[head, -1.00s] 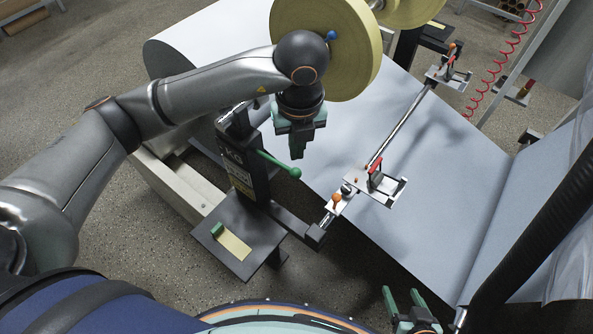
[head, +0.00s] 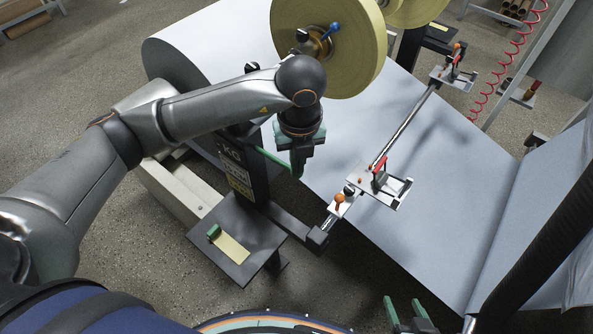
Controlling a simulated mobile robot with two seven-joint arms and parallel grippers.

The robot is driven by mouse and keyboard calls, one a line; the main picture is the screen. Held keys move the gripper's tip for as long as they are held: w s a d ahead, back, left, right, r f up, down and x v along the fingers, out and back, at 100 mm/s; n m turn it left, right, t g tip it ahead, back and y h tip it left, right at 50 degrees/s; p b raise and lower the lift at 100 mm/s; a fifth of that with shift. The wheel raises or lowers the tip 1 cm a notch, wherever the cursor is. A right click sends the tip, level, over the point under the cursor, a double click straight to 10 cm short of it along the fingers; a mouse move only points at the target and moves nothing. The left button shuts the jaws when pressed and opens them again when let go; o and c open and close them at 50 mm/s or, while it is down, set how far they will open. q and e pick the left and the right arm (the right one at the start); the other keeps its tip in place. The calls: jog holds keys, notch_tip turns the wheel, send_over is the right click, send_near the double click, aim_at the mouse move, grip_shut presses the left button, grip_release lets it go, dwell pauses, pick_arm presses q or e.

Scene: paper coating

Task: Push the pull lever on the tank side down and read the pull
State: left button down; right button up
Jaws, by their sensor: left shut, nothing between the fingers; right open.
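The green pull lever (head: 277,158) sticks out to the right from a dark upright post (head: 243,170) with a KG label. My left gripper (head: 297,170) is shut and empty, pointing down at the lever's outer end. Its fingers overlap the lever's end in the picture; I cannot tell whether they touch. The lever's knob is mostly hidden behind the fingers. My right gripper (head: 409,306) is open and empty at the bottom edge, well away from the lever. The pull reading on the post is too small to make out.
A dark shelf (head: 222,262) with a yellow-green strip (head: 232,247) stands below the post. A metal rail (head: 400,130) with clamp plates (head: 381,183) crosses the pale web (head: 450,190). Large yellow tape rolls (head: 355,40) hang above, close to my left arm.

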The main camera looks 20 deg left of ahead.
pick_arm(q)
jog(key=shift+f, duration=0.1)
notch_tip(320, 180, down, 4)
jog(key=b, duration=0.4)
jog(key=shift+f, duration=0.15)
jog(key=shift+s+r+p, duration=0.1)
jog(key=shift+r+p, duration=0.2)
jog(key=shift+p, duration=0.05)
jog(key=shift+s+d+r+p, duration=0.25)
jog(key=shift+s+d, duration=0.15)
jog(key=shift+s, duration=0.2)
jog(key=shift+s+d+r+p, duration=0.2)
jog(key=shift+s+d, duration=0.15)
jog(key=shift+s, duration=0.25)
pick_arm(e)
notch_tip(320, 180, down, 2)
jog(key=shift+f, duration=0.15)
pick_arm(q)
jog(key=p, duration=0.1)
send_near(297, 176)
notch_tip(297, 176, up, 3)
jog(key=s+d, duration=0.2)
jog(key=shift+s+a+r, duration=0.15)
jog(key=shift+s+r, duration=0.05)
pick_arm(e)
jog(key=shift+s+r, duration=0.1)
jog(key=shift+r, duration=0.4)
